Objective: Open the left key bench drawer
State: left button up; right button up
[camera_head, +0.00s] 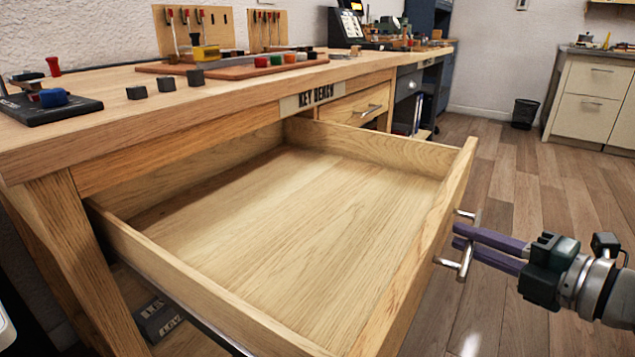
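The left key bench drawer (270,225) is pulled far out of the wooden key bench (240,95). Its inside is empty. Its metal bar handle (464,262) is on the outer side of the front panel, at the right. My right gripper (463,242) comes in from the right with its purple fingers at the handle. One finger shows above the other, and the bar passes at their tips. The handle partly hides the fingertips, so I cannot tell how firmly they grip. My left gripper is not in view.
A second, shut drawer (355,104) is farther along the bench. Small dark blocks, a tray (232,69) with coloured pieces and tool racks (195,30) stand on the bench top. Dark weights (160,318) lie below the open drawer. Wooden floor (520,175) is clear at the right.

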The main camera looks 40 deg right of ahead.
jog(key=o, duration=0.4)
jog(key=shift+s, duration=0.1)
jog(key=s+r+p, duration=0.1)
jog(key=s+p, duration=0.1)
jog(key=s, duration=0.7)
jog(key=shift+s+r+p, duration=0.25)
jog(key=shift+r+p, duration=0.05)
jog(key=shift+r, duration=0.1)
